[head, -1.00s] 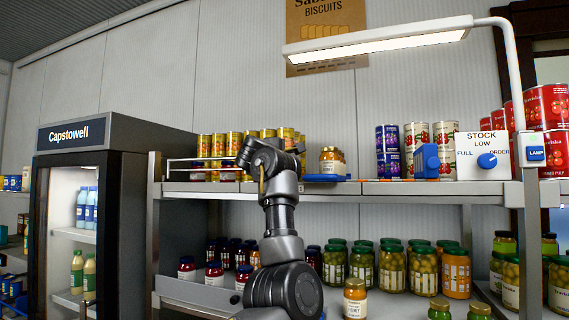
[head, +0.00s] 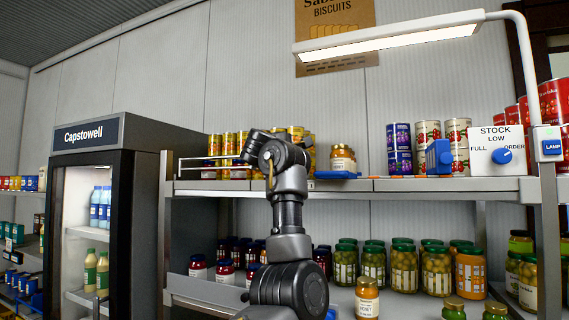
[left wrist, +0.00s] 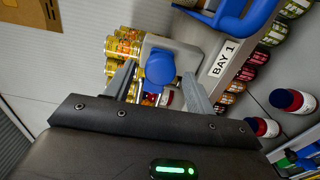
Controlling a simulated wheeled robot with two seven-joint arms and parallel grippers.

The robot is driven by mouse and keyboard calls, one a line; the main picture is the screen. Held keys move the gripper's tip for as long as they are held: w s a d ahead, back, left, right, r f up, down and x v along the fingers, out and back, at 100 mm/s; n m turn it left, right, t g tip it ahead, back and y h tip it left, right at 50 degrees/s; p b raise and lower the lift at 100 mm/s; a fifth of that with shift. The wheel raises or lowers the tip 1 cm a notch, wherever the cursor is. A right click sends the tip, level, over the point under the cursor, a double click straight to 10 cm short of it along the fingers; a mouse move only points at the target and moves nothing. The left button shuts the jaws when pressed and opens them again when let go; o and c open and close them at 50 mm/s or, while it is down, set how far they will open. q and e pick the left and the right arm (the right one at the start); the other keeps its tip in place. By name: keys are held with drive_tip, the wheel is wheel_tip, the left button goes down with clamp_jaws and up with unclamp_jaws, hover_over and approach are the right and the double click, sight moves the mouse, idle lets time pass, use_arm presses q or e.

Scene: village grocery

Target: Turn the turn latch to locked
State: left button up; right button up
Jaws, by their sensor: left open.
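The turn latch appears as a rounded blue knob (left wrist: 160,68) on a pale grey plate (left wrist: 185,52) in the left wrist view, beside the BAY 1 label (left wrist: 222,58) on the shelf edge. My left gripper (left wrist: 159,76) is open, with one finger on each side of the knob in the picture. I cannot tell whether the fingers touch it. In the head view my left arm (head: 288,205) reaches up to the upper shelf and hides the knob. My right gripper is in neither view.
The upper shelf (head: 420,184) holds tins (head: 457,140), a honey jar (head: 343,158) on a blue stand, and a STOCK dial (head: 502,156). Many jars stand below. A lamp (head: 390,38) overhangs the shelf. A Capstowell fridge (head: 120,215) stands left. A large blue part (left wrist: 225,20) lies near my left gripper.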

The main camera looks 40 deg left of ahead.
use_arm(q)
drive_tip(key=b+v, duration=0.5)
drive_tip(key=v, duration=0.3)
drive_tip(key=shift+s+b, duration=0.2)
drive_tip(key=shift+b, duration=0.1)
